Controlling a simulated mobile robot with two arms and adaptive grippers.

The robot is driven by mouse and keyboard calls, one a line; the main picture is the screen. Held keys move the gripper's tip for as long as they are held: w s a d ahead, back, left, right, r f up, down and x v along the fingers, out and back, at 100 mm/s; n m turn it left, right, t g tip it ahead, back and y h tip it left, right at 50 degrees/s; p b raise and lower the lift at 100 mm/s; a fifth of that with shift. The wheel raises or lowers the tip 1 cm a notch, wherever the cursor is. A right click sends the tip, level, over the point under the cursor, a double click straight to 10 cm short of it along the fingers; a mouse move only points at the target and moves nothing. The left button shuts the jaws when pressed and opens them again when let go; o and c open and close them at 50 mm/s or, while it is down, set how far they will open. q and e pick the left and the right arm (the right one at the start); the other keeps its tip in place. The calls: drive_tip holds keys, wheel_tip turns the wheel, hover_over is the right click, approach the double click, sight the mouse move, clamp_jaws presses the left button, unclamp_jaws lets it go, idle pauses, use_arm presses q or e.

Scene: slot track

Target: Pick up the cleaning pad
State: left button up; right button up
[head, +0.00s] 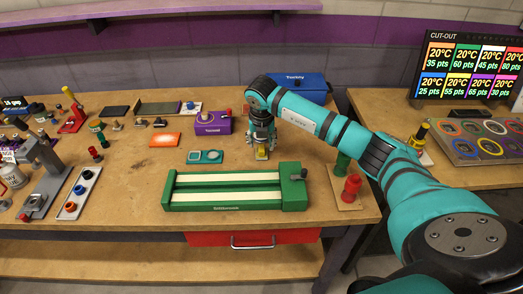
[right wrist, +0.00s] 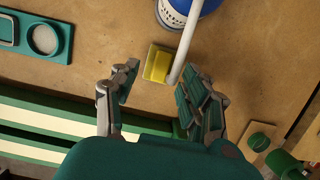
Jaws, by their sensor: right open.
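The cleaning pad appears to be the small yellow block (right wrist: 156,65) on the wooden bench in the right wrist view. A white tube crosses its right side. In the head view the yellow block (head: 262,154) shows just below my right gripper (head: 262,143). The right gripper also shows in the right wrist view (right wrist: 158,83), with its fingers spread apart and nothing between them. The pad lies just beyond the fingertips, roughly centred on the gap. I cannot tell from these views how high the fingers are above it. My left gripper is not in view.
A blue and white container (right wrist: 184,12) with the white tube stands close beside the pad. A green slot track (head: 232,191) lies in front. A teal two-part tray (head: 206,156) and a purple box (head: 212,123) lie left. Red and green pieces (head: 352,187) stand right.

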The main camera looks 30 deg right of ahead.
sight(261, 148)
drive_tip(key=x, duration=0.2)
drive_tip(key=shift+f, duration=0.3)
drive_tip(key=shift+w+d+f, duration=0.1)
drive_tip(key=shift+f, duration=0.3)
drive_tip(key=c, duration=0.8)
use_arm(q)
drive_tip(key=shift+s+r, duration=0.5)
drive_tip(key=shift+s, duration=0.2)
use_arm(e)
drive_tip(key=shift+c, duration=0.2)
use_arm(q)
drive_tip(key=shift+p, duration=0.3)
use_arm(e)
drive_tip(key=shift+r, duration=0.15)
